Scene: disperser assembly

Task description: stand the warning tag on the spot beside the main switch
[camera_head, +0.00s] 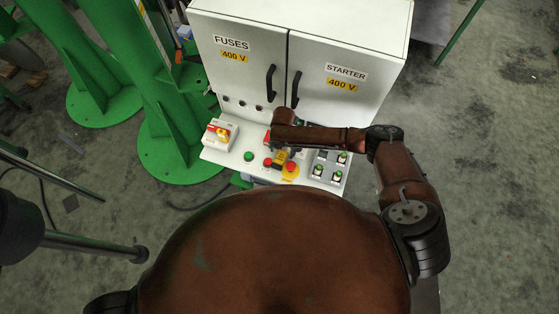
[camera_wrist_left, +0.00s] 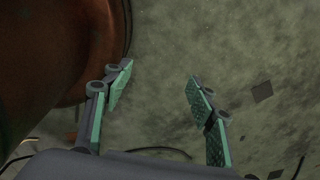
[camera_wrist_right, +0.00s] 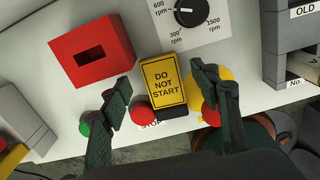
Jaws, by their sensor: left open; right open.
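The warning tag (camera_wrist_right: 163,82) is a yellow plate reading "DO NOT START" on a black foot, on the white panel in the right wrist view. It also shows small in the head view (camera_head: 280,158). My right gripper (camera_wrist_right: 162,90) is open above the panel, with one finger on each side of the tag and visible gaps between. The main switch (camera_head: 219,133), a yellow and red knob on a light box, stands at the panel's left end in the head view. The spot beside it is not clearly made out. My left gripper (camera_wrist_left: 160,78) is open and empty over the floor.
A red slotted block (camera_wrist_right: 92,54), a speed dial (camera_wrist_right: 186,9), a green button (camera_wrist_right: 85,128) and red buttons (camera_wrist_right: 142,112) surround the tag. Grey holders (camera_wrist_right: 290,48) stand at the right. The white cabinet (camera_head: 230,75) rises behind the panel.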

